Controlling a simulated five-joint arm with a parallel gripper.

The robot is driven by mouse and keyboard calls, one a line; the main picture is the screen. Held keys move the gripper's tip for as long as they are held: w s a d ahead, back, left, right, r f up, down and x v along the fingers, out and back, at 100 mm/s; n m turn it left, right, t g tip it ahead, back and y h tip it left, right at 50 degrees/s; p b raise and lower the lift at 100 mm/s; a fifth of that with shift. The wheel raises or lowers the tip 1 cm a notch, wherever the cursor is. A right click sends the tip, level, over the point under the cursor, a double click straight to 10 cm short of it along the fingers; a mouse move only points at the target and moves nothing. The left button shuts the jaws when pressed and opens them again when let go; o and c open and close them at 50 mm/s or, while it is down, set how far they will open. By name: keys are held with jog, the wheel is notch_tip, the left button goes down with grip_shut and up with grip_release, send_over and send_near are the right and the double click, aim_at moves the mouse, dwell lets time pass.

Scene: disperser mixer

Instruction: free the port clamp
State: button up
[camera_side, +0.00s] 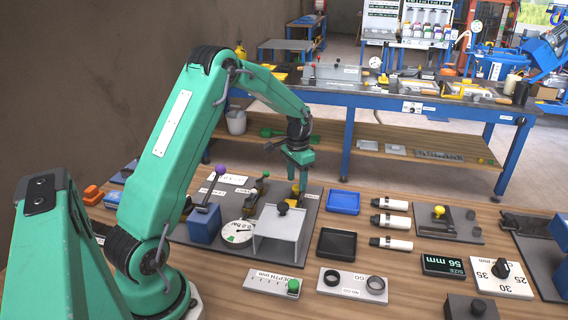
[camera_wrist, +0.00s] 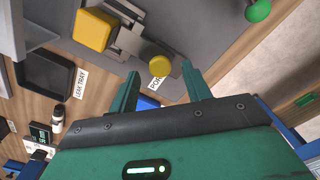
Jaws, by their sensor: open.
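In the wrist view, a grey clamp-like fitting (camera_wrist: 132,42) carries a yellow block (camera_wrist: 95,29) and a round yellow knob (camera_wrist: 161,65). A partly hidden label starting "PO" (camera_wrist: 156,82) lies beside the knob, so this looks like the port clamp. My gripper (camera_wrist: 160,82) is open and empty, with the knob showing just beyond and between its fingertips. I cannot tell how far above it they are. In the side view, my gripper (camera_side: 299,160) is over the back right of the grey fixture plate (camera_side: 312,205), above a small yellow part (camera_side: 295,189).
A grey box-shaped cover (camera_side: 280,235) with a black knob stands in front on the plate. A purple-knobbed lever (camera_side: 220,170) and dial gauge (camera_side: 238,233) are left. Blue (camera_side: 343,202) and black trays (camera_side: 336,243) lie right. The wrist view shows a green ball knob (camera_wrist: 258,10).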

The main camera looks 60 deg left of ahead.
jog(key=shift+f, duration=0.85)
grip_shut()
jog(key=shift+w, duration=0.1)
jog(key=shift+w+a+r, duration=0.1)
jog(key=shift+w+a, duration=1.5)
jog(key=shift+a, duration=0.05)
grip_release()
jog(key=shift+s, duration=0.1)
